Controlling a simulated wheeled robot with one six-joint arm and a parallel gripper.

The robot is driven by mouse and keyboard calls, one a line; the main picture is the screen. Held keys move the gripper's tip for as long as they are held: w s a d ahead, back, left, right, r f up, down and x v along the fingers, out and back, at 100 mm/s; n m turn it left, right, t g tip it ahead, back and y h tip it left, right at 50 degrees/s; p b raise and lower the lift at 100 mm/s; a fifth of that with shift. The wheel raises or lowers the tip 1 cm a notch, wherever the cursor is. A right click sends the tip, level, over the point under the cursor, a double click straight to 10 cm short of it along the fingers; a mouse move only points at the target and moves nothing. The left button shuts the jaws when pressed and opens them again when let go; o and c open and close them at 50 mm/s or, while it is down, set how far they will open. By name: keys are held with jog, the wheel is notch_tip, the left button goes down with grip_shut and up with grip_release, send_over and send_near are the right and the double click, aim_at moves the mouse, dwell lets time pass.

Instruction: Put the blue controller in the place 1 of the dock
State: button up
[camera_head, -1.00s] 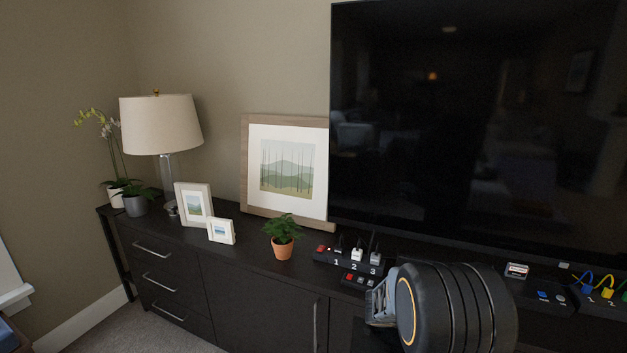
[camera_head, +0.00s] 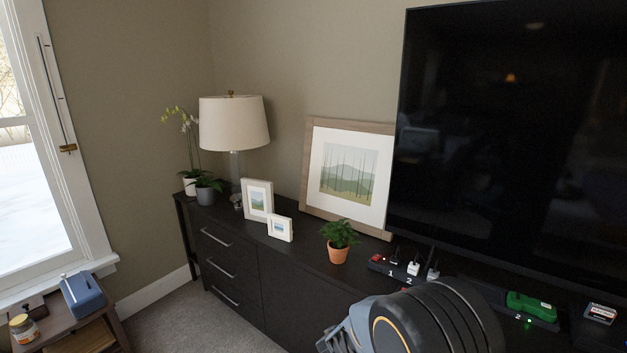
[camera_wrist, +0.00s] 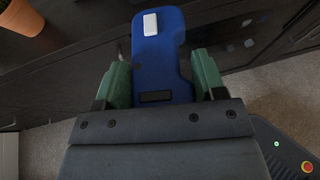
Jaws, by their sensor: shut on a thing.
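My gripper (camera_wrist: 161,75) is shut on the blue controller (camera_wrist: 158,65), with one green finger on each side of it. The controller has a white patch near its far end and a dark slot near my palm. It hangs in front of the dark cabinet, over the carpet. In the head view my arm shows at the bottom, and the controller is not visible there. A black dock (camera_head: 545,323) lies on the cabinet under the television. A green controller (camera_head: 531,305) sits in it by the number 2. Its left part, with place 1, is hidden behind my arm.
A numbered power strip (camera_head: 379,267) with plugs lies left of the dock. A potted plant (camera_head: 339,240), picture frames (camera_head: 258,199) and a lamp (camera_head: 234,124) stand farther left. The television (camera_head: 510,150) rises behind. A side table with a blue box (camera_head: 82,298) stands lower left.

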notch_tip(320, 180, up, 17)
jog(key=w+n+t+y+p, duration=0.1)
jog(key=n+t+y+p, duration=0.2)
jog(key=p, duration=0.9)
jog(key=n+y, duration=0.2)
jog(key=shift+a+n+y+p, duration=0.15)
jog(key=shift+n+y+p, duration=0.15)
jog(key=shift+n+p, duration=0.1)
jog(key=shift+a+f+t, duration=0.1)
jog(key=shift+t, duration=0.2)
